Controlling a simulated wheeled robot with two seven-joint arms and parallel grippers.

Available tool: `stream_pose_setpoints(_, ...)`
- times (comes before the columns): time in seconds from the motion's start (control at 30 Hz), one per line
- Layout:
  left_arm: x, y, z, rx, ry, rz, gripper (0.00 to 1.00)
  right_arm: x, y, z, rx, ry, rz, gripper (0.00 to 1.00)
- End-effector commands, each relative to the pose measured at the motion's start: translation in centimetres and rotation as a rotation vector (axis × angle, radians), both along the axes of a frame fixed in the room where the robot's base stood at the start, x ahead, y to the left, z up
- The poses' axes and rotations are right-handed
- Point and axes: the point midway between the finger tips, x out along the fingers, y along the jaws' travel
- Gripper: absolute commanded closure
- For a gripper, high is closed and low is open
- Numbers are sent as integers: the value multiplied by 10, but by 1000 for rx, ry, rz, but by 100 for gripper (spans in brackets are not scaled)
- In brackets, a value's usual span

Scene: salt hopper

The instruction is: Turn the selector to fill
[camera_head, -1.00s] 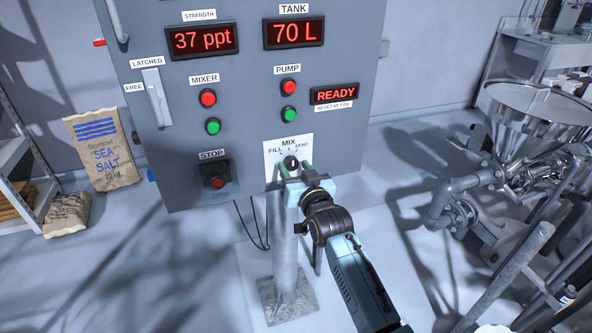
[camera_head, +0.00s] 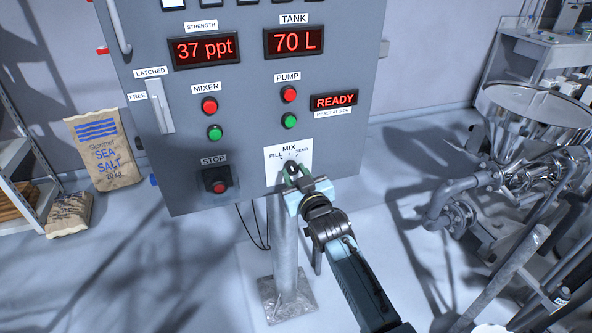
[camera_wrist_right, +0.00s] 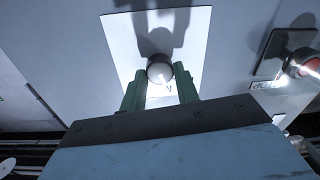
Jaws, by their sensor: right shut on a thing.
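The selector is a dark knob (camera_head: 291,167) on a white plate (camera_head: 303,156) marked FILL, MIX and SEND, low on the grey control panel. My right gripper (camera_head: 293,176) is at the plate, its green fingers shut on the knob and partly hiding it. In the right wrist view the round knob (camera_wrist_right: 160,72) sits between the two fingertips (camera_wrist_right: 160,82), in front of the plate (camera_wrist_right: 196,42). Which label the knob points at cannot be read clearly. My left gripper is not in view.
A red STOP button (camera_head: 219,187) is left of the selector. The green pump button (camera_head: 289,121) is above it. Displays read 37 ppt, 70 L and READY. A metal hopper (camera_head: 540,105) with pipes stands at the right. Sea salt bags (camera_head: 104,150) are at the left.

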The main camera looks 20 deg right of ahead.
Motion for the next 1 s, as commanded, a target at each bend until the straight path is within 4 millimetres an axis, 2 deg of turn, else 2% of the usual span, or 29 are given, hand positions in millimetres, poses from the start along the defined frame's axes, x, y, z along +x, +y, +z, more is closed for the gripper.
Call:
stream_pose_setpoints(0.1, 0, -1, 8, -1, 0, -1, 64, 0, 0, 2, -104, -2, 0, 92)
stream_pose_setpoints(0.5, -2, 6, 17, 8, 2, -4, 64, 0, 1, 1, -384, -13, 1, 92)
stream_pose_setpoints(1.0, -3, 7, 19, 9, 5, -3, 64, 0, 1, 0, -491, -17, 0, 92)
